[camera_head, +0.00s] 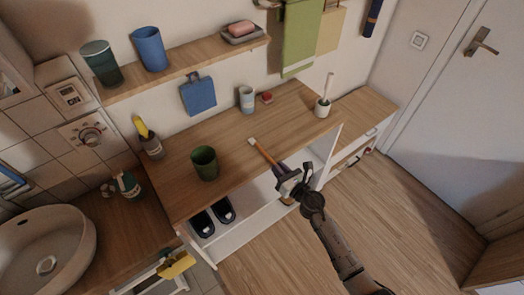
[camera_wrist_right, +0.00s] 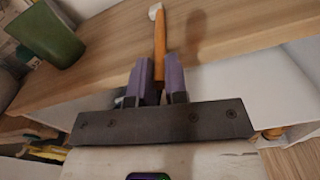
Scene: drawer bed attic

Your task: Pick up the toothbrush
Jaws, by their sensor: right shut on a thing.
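The toothbrush (camera_head: 262,152) has an orange handle and a pale head that points to the back left, at the front part of the wooden cabinet top (camera_head: 222,135). In the right wrist view the toothbrush (camera_wrist_right: 159,38) runs away from between the purple fingers. My right gripper (camera_head: 281,169) is shut on its near end, at the cabinet's front edge. The fingers (camera_wrist_right: 160,72) hide the held end. I cannot tell whether the brush touches the top. My left gripper is not in view.
A green cup (camera_head: 205,163) stands left of the toothbrush. A grey-blue tumbler (camera_head: 247,99), a red item (camera_head: 267,97) and a white holder with a brush (camera_head: 322,107) stand farther back. Below is an open compartment with dark slippers (camera_head: 203,223). A basin (camera_head: 45,250) is at left.

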